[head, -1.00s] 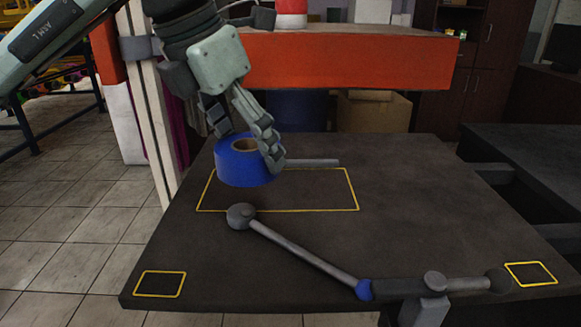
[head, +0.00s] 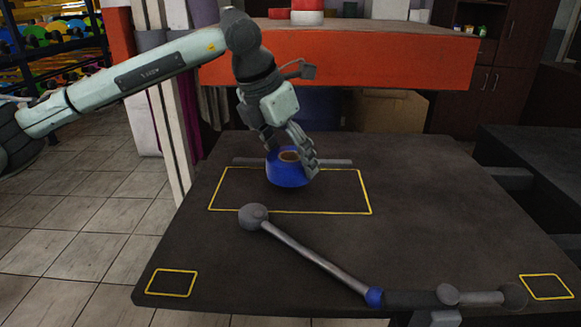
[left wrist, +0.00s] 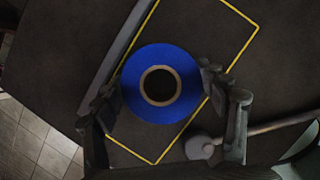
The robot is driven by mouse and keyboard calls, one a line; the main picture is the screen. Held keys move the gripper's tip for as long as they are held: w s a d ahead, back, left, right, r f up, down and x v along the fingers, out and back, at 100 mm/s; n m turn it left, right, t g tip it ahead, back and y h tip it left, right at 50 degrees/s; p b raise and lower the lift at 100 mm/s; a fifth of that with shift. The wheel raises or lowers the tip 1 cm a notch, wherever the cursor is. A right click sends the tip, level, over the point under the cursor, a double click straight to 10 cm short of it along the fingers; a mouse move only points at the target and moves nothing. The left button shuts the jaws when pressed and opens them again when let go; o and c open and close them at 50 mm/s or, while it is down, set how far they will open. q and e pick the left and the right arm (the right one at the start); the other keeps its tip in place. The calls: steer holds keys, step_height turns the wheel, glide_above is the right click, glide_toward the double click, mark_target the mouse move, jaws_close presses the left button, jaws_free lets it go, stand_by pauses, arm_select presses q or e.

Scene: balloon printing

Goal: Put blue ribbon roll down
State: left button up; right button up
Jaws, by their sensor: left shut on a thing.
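The blue ribbon roll (head: 287,174) is upright over the large yellow-outlined rectangle (head: 335,212) on the dark table (head: 420,220). My left gripper (head: 291,165) is shut on the roll, with a finger on each side. I cannot tell whether the roll touches the table or is slightly above it. In the left wrist view the roll (left wrist: 186,88) shows from above with its brown core, between the two fingers of the gripper (left wrist: 164,105). My right gripper is not in view.
A grey bar (head: 335,161) lies behind the roll. A jointed rod with a ball end (head: 253,217) and blue joint crosses the table's front. Small yellow rectangles mark the front left (head: 172,283) and front right (head: 546,287). An orange-red shelf (head: 350,58) stands behind.

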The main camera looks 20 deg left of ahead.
arm_select(q)
steer(key=shift+f, duration=1.35)
steer(key=shift+f, duration=0.1)
